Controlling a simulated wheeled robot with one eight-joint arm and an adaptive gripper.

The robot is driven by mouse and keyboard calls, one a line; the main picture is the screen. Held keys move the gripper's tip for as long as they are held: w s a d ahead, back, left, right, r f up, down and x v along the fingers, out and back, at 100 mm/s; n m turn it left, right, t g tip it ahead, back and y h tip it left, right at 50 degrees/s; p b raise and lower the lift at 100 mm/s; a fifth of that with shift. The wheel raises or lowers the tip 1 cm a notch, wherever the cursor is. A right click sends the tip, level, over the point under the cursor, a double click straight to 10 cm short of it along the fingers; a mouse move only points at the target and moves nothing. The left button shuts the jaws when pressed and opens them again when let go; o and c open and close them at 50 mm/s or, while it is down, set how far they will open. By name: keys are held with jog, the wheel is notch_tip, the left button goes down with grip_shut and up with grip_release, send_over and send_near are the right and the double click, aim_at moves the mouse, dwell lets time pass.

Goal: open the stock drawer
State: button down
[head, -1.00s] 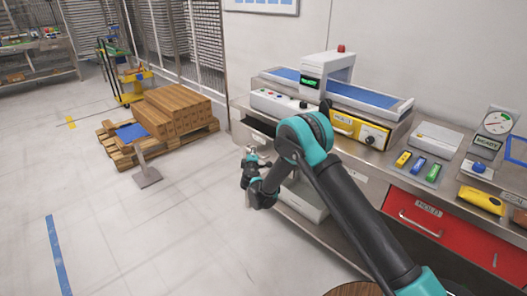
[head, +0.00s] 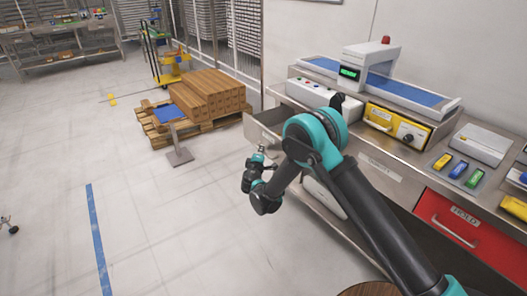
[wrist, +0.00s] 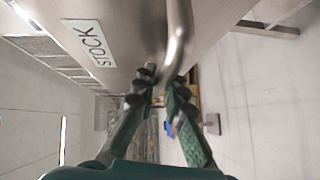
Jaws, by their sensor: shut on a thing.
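The stock drawer (head: 254,128) is the left drawer under the steel counter. It stands partly out, and a dark opening shows behind its front. In the wrist view the drawer front carries a white label reading STOCK (wrist: 88,42) and a curved metal bar handle (wrist: 179,38). My gripper (wrist: 160,84) is shut on the handle at the front's edge. In the head view my gripper (head: 260,156) is small beside the drawer front, and my arm hides part of the drawer and handle.
A red HOLD drawer (head: 460,225) is shut at the right. A conveyor machine (head: 385,85) stands on the counter (head: 290,100). A pallet with brown boxes (head: 205,97) and a post with a blue plate (head: 171,112) stand at left. Floor left of my arm is clear.

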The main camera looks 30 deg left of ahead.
jog(key=c, duration=1.9)
grip_release()
jog(key=shift+o, duration=0.2)
jog(key=v, duration=1.2)
jog(key=shift+f, duration=0.1)
